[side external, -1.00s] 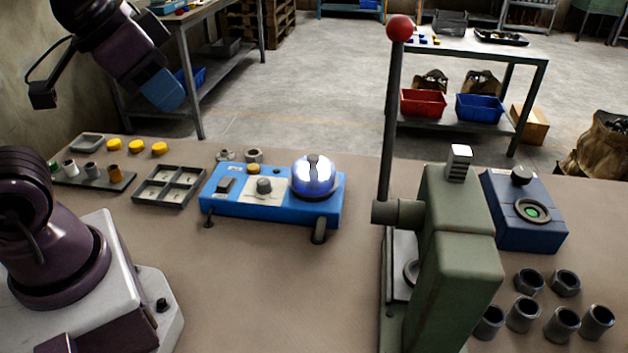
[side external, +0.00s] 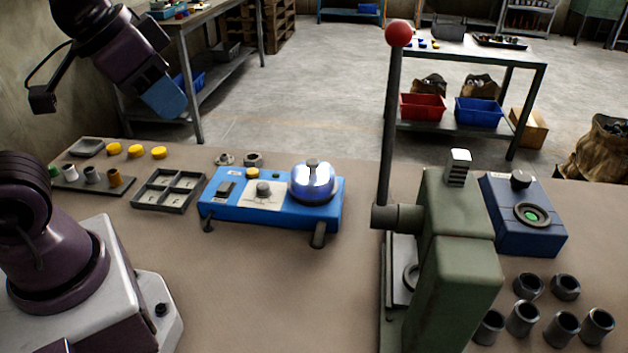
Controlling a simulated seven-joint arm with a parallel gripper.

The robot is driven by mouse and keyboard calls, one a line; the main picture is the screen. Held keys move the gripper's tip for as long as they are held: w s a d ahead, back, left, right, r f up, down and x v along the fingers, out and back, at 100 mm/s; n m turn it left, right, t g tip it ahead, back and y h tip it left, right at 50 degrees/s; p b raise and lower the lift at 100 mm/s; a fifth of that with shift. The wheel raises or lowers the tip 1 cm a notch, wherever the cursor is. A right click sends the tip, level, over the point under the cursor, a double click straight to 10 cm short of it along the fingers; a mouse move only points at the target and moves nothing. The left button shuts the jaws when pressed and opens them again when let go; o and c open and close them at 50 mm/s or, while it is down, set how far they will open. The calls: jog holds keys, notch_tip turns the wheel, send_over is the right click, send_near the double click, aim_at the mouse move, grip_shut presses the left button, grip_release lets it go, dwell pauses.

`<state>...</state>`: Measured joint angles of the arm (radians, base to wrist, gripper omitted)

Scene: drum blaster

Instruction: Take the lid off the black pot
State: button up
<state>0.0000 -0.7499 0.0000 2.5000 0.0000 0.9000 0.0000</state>
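I see no clearly black pot. A shiny silver dome (side external: 311,186) with a dark knob (side external: 312,165) on top sits on the right end of a blue machine (side external: 269,215). It looks like a closed lid or bowl; whatever is beneath it is hidden. My gripper (side external: 166,98) hangs at the upper left, with a blue part at its end, well away from the dome. Its fingers cannot be made out, and I see nothing held in it.
A green lever press (side external: 455,260) with a tall red-knobbed handle (side external: 398,33) stands right of the blue machine. A divided grey tray (side external: 168,190) lies to its left. Several dark cups (side external: 522,318) stand at the lower right. The bench in front of the machine is clear.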

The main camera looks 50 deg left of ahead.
jog(key=o, duration=0.6)
jog(key=m+g+y, duration=0.5)
jog(key=m, duration=1.4)
send_near(314, 162)
jog(key=x, duration=0.4)
jog(key=shift+a+r, duration=0.2)
jog(key=shift+a, duration=0.15)
jog(key=shift+d+x, duration=0.15)
jog(key=shift+x, duration=1.2)
jog(key=shift+d+x, duration=0.15)
jog(key=shift+x, duration=1.15)
